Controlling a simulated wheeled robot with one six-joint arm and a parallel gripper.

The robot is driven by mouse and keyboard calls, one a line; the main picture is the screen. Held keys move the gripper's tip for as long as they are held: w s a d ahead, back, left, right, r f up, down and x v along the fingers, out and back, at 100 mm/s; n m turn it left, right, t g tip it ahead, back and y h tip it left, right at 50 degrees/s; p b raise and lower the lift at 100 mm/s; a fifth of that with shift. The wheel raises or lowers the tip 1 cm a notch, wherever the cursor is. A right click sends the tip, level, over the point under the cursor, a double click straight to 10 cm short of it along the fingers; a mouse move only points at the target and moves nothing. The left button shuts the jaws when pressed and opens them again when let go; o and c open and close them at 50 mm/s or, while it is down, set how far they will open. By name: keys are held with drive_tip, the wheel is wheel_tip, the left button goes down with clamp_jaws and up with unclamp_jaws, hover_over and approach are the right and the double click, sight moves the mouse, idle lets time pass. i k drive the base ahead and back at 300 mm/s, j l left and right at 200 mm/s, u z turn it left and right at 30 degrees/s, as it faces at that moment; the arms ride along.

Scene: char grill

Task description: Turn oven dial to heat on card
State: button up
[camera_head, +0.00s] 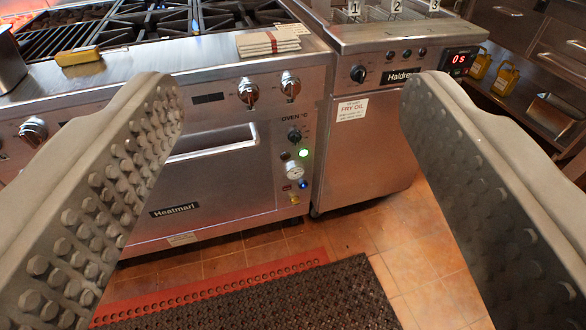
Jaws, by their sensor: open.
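The oven dial (294,135) is a small dark knob under the "OVEN °C" label on the right part of the steel oven front (217,190). Its setting is too small to read. A small stack of pale cards (268,43) lies on the ledge above the knobs; its text cannot be read. My gripper (290,105) is wide open and empty, one studded finger at each side of the picture. The dial shows between the fingers, well beyond them and apart from both.
A dark mat (270,300) lies on the tiled floor.

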sight(294, 137)
drive_tip(key=i, duration=0.7)
drive_tip(key=i+l, duration=0.15)
drive_tip(key=i, duration=0.55)
drive_tip(key=k, duration=0.85)
drive_tip(key=j+u, duration=0.05)
